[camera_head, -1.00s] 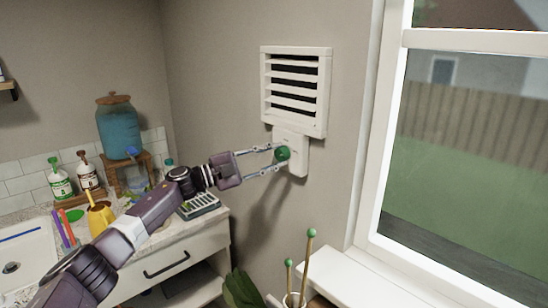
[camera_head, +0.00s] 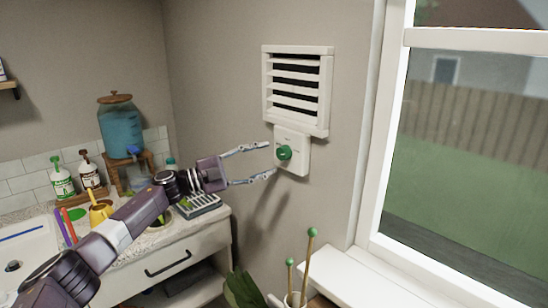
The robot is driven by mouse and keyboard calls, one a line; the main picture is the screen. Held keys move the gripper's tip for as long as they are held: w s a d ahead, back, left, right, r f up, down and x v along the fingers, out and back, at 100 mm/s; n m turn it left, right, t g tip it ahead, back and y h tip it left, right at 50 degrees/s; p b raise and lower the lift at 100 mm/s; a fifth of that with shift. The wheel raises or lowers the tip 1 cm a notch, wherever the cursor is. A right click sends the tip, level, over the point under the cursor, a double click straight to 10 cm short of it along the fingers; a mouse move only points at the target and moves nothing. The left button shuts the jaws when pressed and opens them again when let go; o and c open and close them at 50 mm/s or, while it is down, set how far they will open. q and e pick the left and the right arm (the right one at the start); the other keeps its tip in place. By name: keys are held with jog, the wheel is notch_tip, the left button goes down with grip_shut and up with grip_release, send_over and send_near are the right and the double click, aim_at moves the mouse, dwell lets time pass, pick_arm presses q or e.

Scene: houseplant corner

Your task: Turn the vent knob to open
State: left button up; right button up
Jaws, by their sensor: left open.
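The green vent knob (camera_head: 284,153) sits on a white plate (camera_head: 296,166) on the wall, just below the white slatted vent (camera_head: 296,88). The vent's slats are apart, with dark gaps between them. My left gripper (camera_head: 272,160) is open and empty, its fingers spread to the left of the knob. The fingertips are close to the plate's left edge and apart from the knob. The small marks on the plate are too small to read. My right gripper is not in view.
A counter (camera_head: 150,240) at the left holds a blue dispenser (camera_head: 121,128), bottles (camera_head: 62,178), a yellow can (camera_head: 99,212) and a seed tray (camera_head: 198,203). A window (camera_head: 470,150) fills the right. A pot of green-tipped stakes (camera_head: 293,298) stands below. Wall around the knob is clear.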

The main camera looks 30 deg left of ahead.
pick_arm(q)
jog(key=v, duration=0.8)
